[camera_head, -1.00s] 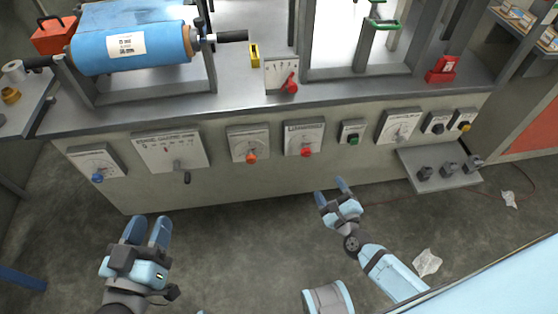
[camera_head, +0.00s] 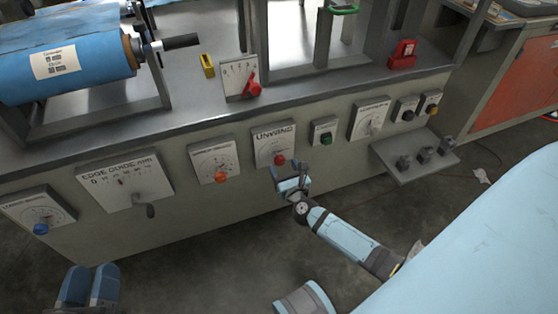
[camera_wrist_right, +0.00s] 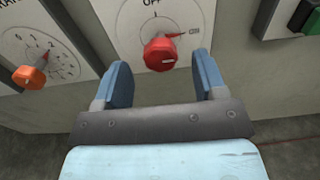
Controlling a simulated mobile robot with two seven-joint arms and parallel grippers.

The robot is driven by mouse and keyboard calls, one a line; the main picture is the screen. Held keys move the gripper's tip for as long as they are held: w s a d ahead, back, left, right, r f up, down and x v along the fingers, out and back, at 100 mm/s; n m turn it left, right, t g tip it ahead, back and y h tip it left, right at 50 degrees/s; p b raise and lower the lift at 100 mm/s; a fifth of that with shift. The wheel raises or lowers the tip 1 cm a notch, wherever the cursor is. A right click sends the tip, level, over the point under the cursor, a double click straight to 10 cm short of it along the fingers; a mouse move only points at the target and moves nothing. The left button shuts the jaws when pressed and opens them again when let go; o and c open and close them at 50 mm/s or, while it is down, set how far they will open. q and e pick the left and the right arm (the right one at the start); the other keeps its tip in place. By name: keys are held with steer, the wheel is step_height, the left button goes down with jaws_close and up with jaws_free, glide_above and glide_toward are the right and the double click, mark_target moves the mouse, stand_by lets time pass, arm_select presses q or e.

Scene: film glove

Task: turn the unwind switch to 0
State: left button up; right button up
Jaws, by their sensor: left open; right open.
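The unwind switch is a red knob (camera_head: 280,160) on a white plate marked UNWIND (camera_head: 274,140) on the front of the grey machine. In the right wrist view the red knob (camera_wrist_right: 160,52) shows a white line pointing to the right, slightly upward. My right gripper (camera_head: 290,172) is in front of the knob. In the wrist view its two blue fingers (camera_wrist_right: 164,85) are open, one on each side of the knob and apart from it. My left gripper (camera_head: 90,285) is open and empty at the lower left, away from the machine.
An orange knob (camera_head: 221,178) is left of the unwind plate, and a green button (camera_head: 326,139) is to the right. The edge guide lever (camera_head: 148,210) sticks out at the left.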

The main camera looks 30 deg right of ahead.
mark_target(281, 162)
steer(key=shift+x, duration=2.15)
steer(key=shift+c, duration=0.5)
steer(key=c, duration=0.8)
